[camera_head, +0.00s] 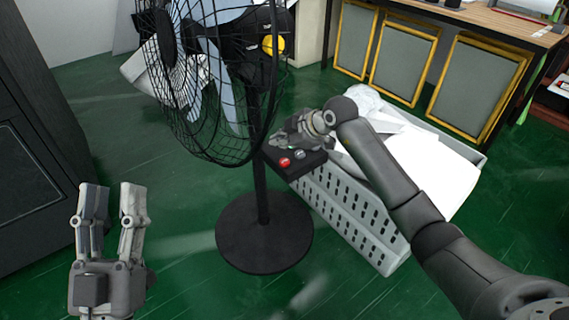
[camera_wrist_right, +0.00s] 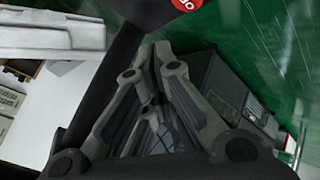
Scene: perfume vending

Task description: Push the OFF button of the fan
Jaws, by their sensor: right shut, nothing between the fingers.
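The black fan (camera_head: 263,190) stands on a round base, with its wire cage at the upper left in the head view. A dark control box (camera_head: 310,165) on its pole carries a red button (camera_head: 285,162) and a grey button (camera_head: 299,154). The red button (camera_wrist_right: 186,4) is cut off at the top edge of the wrist view, its white lettering only partly visible. My right gripper (camera_head: 277,141) is shut and empty, at the box's far side behind the buttons; contact cannot be told. Its closed fingers fill the wrist view (camera_wrist_right: 158,52). My left gripper (camera_head: 112,187) is open and empty at the lower left.
A light grey perforated crate (camera_head: 345,222) holding white items stands right of the fan, under my right arm. A dark cabinet (camera_head: 35,150) is at the left. A wooden table (camera_head: 490,20) and yellow-framed panels (camera_head: 405,60) are at the back. Green floor is free in front.

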